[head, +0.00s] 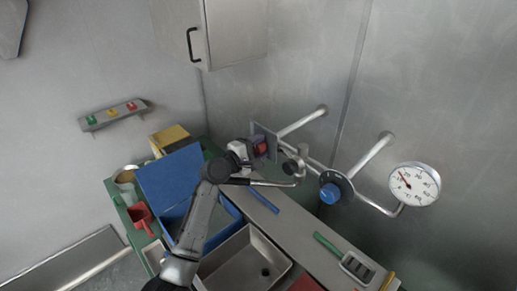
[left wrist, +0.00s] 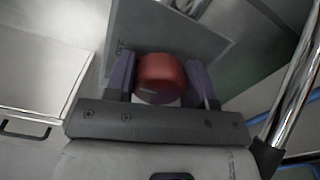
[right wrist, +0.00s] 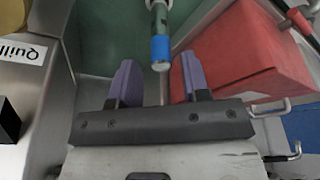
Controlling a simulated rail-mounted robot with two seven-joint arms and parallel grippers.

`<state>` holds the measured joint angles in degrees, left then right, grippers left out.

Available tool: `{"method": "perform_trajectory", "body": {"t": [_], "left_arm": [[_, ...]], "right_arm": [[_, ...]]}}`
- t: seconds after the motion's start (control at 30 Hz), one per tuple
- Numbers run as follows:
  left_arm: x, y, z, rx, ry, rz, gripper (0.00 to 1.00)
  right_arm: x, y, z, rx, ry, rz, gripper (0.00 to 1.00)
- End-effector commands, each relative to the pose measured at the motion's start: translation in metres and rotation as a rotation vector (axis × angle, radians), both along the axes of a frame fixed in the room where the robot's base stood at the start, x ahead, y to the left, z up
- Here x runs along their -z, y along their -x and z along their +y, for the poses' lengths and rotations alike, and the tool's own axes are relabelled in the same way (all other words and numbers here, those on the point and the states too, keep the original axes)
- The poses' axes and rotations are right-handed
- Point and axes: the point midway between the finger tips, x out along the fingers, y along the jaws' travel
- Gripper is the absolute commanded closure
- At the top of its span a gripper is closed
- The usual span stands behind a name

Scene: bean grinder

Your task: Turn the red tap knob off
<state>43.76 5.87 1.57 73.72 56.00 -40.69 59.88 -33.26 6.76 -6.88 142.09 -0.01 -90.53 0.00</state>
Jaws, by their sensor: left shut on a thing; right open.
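The red tap knob (head: 260,147) is on a grey square plate (head: 273,143) on the wall pipework. My left gripper (head: 250,151) reaches it from the left. In the left wrist view the red knob (left wrist: 161,78) sits between the two purple fingers of my left gripper (left wrist: 163,82), which is shut on it. The plate shows behind the knob. My right gripper (right wrist: 156,84) shows in the right wrist view, open and with nothing held. It does not show in the head view.
A blue knob (head: 329,193) and a pressure gauge (head: 414,184) are on the pipes to the right. A sink (head: 243,262) and an open blue box (head: 171,182) are below. In the right wrist view, a red box (right wrist: 232,52) and a blue-ended green tool (right wrist: 160,40) are near my right fingers.

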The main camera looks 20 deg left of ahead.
Motion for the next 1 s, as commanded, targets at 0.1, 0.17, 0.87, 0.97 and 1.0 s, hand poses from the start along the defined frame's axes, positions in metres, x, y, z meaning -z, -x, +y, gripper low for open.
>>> {"method": "perform_trajectory", "body": {"t": [0.1,0.17,0.87,0.97,1.0], "left_arm": [[-0.0005,0.0000,0.0002,-0.001,-0.007,-0.004,0.74],[-0.0006,0.0000,0.0003,-0.001,-0.008,-0.005,0.74],[-0.0001,0.0000,0.0002,0.000,-0.005,-0.003,0.25],[0.0003,0.0017,0.0011,0.000,-0.005,-0.003,0.25],[0.0006,0.0036,0.0023,0.000,-0.005,-0.003,0.25]], "right_arm": [[0.0004,0.0001,-0.0012,-0.003,0.004,0.000,0.57],[0.0004,0.0001,-0.0019,-0.004,0.007,0.000,0.57],[0.0002,0.0000,0.0001,0.001,0.000,0.000,0.57],[0.0003,-0.0001,0.0007,0.001,-0.002,0.000,0.57],[0.0004,-0.0001,0.0008,0.002,-0.003,-0.001,0.57]]}}
